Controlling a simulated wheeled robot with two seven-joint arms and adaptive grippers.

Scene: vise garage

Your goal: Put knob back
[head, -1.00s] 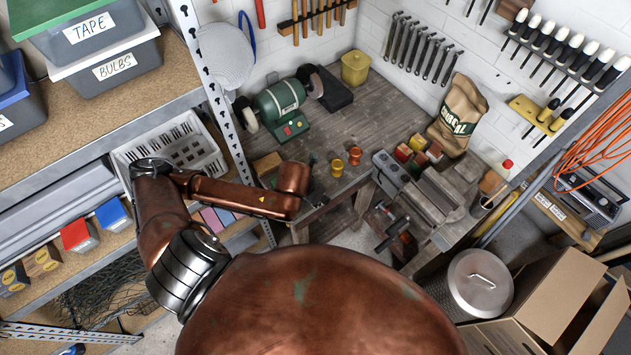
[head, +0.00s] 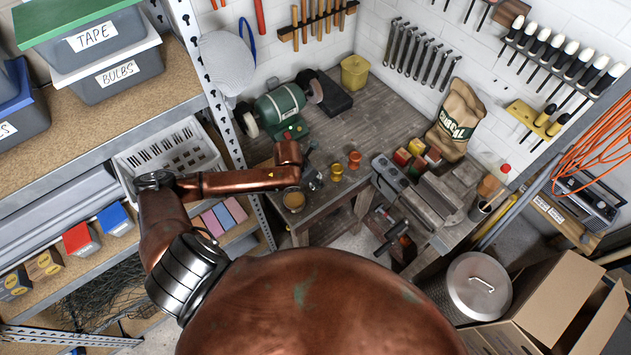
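The metal vise (head: 432,198) stands at the front of the workbench, with its screw and handle (head: 392,232) facing the lower left. A small reddish knob-like end (head: 404,240) shows by the handle, too small to make out clearly. My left arm reaches in from the left over the bench's front left corner. Its dark gripper (head: 312,178) is small and partly hidden by the wrist, so its fingers and any held thing cannot be made out. Two small orange cup-like pieces, a left one (head: 337,172) and a right one (head: 354,160), stand to its right. My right gripper is out of view.
A green bench grinder (head: 280,105) stands behind my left gripper. Coloured small boxes (head: 415,155) and a charcoal sack (head: 457,118) stand behind the vise. The shelf rack (head: 225,130) is close on the left. A metal bin (head: 480,285) and a cardboard box (head: 560,300) stand on the right.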

